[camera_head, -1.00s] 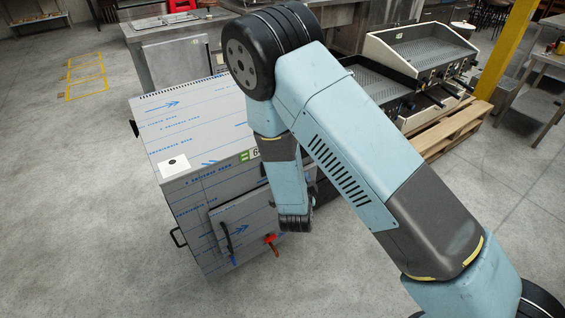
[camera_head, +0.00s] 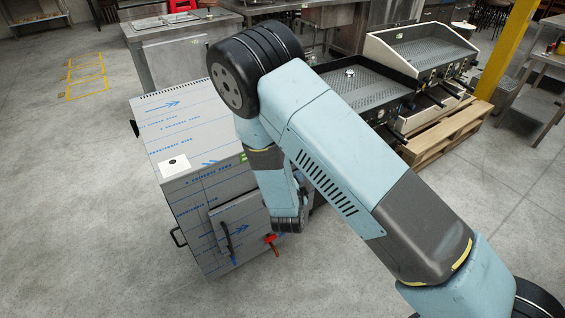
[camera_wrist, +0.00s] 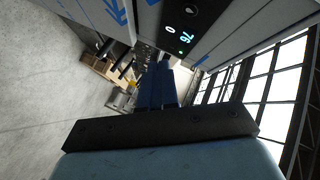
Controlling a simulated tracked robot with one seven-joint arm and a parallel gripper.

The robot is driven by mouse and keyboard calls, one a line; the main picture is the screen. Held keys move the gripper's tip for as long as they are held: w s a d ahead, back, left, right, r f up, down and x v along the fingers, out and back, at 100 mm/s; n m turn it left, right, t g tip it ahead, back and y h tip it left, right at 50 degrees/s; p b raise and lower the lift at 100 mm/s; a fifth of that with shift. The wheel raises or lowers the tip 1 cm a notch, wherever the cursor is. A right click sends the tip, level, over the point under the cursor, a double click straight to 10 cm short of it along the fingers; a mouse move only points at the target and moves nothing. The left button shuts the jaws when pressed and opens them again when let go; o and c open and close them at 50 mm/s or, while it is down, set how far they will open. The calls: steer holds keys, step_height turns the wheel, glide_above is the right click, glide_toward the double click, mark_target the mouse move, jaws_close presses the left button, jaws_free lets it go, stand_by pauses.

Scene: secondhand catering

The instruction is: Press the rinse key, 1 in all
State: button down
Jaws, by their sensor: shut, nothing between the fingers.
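A machine (camera_head: 190,135) wrapped in blue-printed film stands left of my arm in the head view. In the wrist view, its dark control panel (camera_wrist: 205,12) shows lit digits (camera_wrist: 186,38) and a small green light. I cannot make out which part of the panel is the rinse key. My gripper (camera_wrist: 165,68) shows as blue fingers in the wrist view, shut and empty, with the tips just below the panel's lower end in the picture. Whether they touch it I cannot tell. In the head view my arm hides the gripper and most of the panel.
The machine has a dark door handle (camera_head: 227,238) and a red-handled valve (camera_head: 271,240) low on its front. Griddles (camera_head: 425,48) stand on a wooden pallet (camera_head: 450,135) at the right. A yellow post (camera_head: 508,45) rises behind.

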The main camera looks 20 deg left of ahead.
steer(key=shift+w+a, duration=1.8)
steer(key=shift+a, duration=0.3)
steer(key=shift+w+a, duration=0.1)
stand_by(0.5)
steer(key=shift+w+a+r, duration=0.1)
steer(key=shift+w+a, duration=0.05)
steer(key=shift+a, duration=0.1)
steer(key=shift+w+a, duration=0.2)
steer(key=shift+a, duration=0.05)
stand_by(1.0)
steer(key=shift+d, duration=0.1)
steer(key=shift+s+d, duration=0.45)
steer(key=shift+s, duration=0.05)
steer(key=shift+d, duration=0.1)
steer(key=shift+s+d, duration=1.6)
steer(key=shift+d, duration=0.25)
